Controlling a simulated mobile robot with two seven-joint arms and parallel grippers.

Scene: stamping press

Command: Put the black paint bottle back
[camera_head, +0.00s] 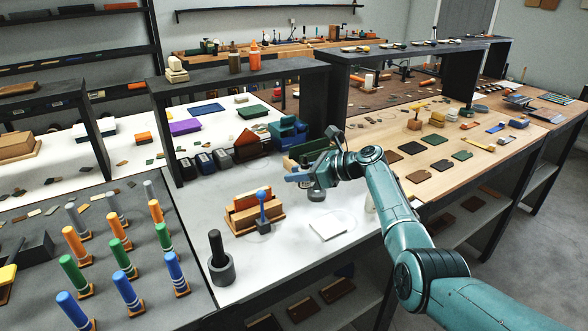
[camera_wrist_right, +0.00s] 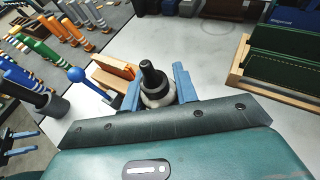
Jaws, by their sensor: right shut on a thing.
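In the right wrist view the gripper (camera_wrist_right: 158,88) has a finger on each side of the bottle (camera_wrist_right: 153,77). Its dark cap and neck point up and its pale round body sits between the fingers. I cannot tell whether its base touches the bench.
A wooden holder (camera_head: 240,222), a blue-knobbed tool (camera_head: 262,206) and a dark pot with a handle (camera_head: 221,270) stand left of the gripper. Dark stamps (camera_head: 204,163) line up behind. A green-lined wooden tray (camera_wrist_right: 240,75) is close by.

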